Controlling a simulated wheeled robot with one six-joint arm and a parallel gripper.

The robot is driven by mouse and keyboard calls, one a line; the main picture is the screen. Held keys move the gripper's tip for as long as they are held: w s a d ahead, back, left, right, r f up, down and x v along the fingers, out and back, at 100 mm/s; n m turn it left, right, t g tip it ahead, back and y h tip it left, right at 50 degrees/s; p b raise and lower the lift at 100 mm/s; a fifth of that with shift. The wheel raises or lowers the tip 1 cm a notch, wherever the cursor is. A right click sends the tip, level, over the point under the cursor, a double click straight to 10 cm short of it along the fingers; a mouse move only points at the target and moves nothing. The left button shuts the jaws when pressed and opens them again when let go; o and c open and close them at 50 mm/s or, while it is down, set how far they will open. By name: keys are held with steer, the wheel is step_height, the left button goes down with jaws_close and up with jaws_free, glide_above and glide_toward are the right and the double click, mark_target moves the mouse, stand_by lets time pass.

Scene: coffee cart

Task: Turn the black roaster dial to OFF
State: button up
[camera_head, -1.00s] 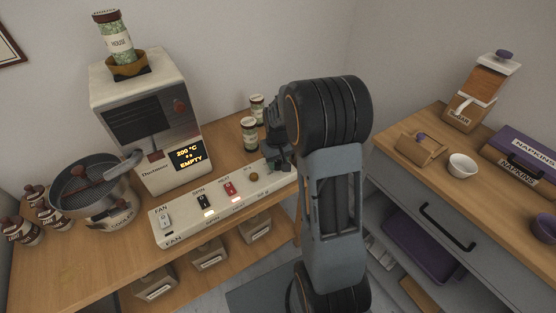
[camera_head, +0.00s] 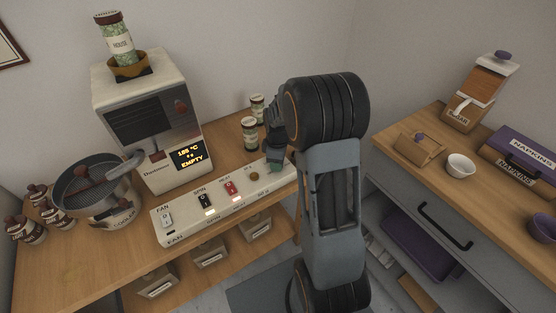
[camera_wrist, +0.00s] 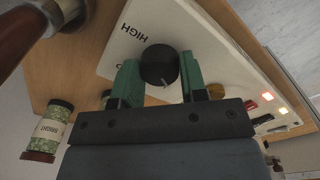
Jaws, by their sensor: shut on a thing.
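The black roaster dial (camera_wrist: 159,62) sits on the cream control panel (camera_wrist: 205,28), between my gripper's two green fingers. My gripper (camera_wrist: 158,76) is shut on the dial in the wrist view. A short pale mark shows on the dial's lower edge there, and the label HIGH is printed beside it, upside down. No OFF label can be read. In the head view my gripper (camera_head: 276,164) is over the right end of the panel (camera_head: 225,218) and hides the dial. The roaster (camera_head: 148,110) behind the panel shows an orange display (camera_head: 190,156) reading EMPTY and a temperature.
The panel also has FAN (camera_head: 166,219), black SPIN (camera_head: 204,201) and red (camera_head: 230,188) switches, with lights lit below two of them. Two jars (camera_head: 250,134) stand behind the panel near my gripper. A cooling pan (camera_head: 93,190) stands left. A second counter (camera_head: 445,185) is right.

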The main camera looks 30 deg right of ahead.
steer(key=n, duration=0.4)
steer(key=shift+n, duration=2.5)
steer(key=o, duration=0.9)
step_height(320, 180, up, 14)
steer(key=shift+f+p, duration=0.1)
steer(key=shift+p, duration=0.75)
